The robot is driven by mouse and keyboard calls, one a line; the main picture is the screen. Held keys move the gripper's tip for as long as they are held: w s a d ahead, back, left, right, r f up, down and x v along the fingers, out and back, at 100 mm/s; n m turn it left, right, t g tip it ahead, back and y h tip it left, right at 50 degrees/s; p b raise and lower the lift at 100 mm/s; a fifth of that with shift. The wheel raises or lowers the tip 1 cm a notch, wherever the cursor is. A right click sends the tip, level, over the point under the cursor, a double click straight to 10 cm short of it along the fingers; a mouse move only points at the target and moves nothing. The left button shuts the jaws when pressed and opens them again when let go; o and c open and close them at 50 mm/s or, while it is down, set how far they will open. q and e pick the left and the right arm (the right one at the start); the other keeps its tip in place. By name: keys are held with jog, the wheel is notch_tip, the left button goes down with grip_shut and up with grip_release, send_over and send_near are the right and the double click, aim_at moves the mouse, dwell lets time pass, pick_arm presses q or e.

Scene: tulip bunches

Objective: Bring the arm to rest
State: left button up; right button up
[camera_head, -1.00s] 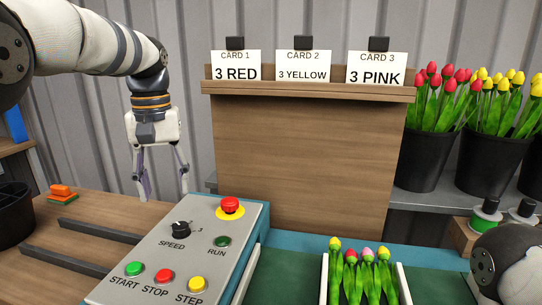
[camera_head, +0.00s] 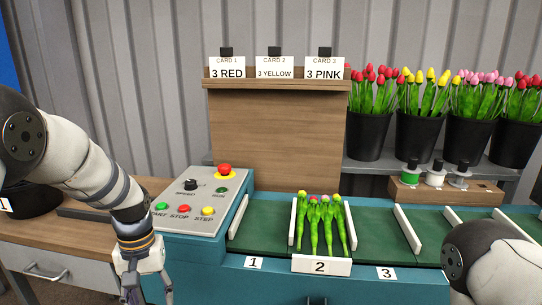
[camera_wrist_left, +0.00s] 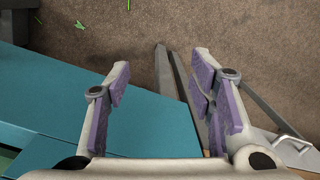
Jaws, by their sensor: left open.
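My left gripper (camera_head: 150,292) hangs at the lower left of the head view, in front of the control panel (camera_head: 222,184) and beside the teal conveyor front. Its fingertips run close to the bottom edge of that view. In the left wrist view the left gripper (camera_wrist_left: 158,85) is open, with its purple-padded fingers apart and nothing between them. Below it are the teal casing (camera_wrist_left: 70,105) and the brown floor (camera_wrist_left: 240,30). At the lower right of the head view a rounded piece of my right arm shows; the right gripper is out of view.
Several tulips (camera_head: 320,225) lie in conveyor slot 2. Three cards stand on the wooden board (camera_head: 262,130): 3 RED, 3 YELLOW, 3 PINK. Black buckets of tulips (camera_head: 368,135) stand behind right, near a spool holder (camera_head: 440,195). A wooden drawer table (camera_head: 60,245) is at the left.

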pick_arm(q)
jog(key=s+f, duration=1.2)
jog(key=s+d+f+m, duration=0.1)
jog(key=s+f, duration=0.1)
jog(key=s, duration=1.1)
jog(key=s+d+f+m+g, duration=0.1)
jog(key=s+f, duration=0.1)
jog(key=s, duration=1.2)
jog(key=shift+m, duration=0.3)
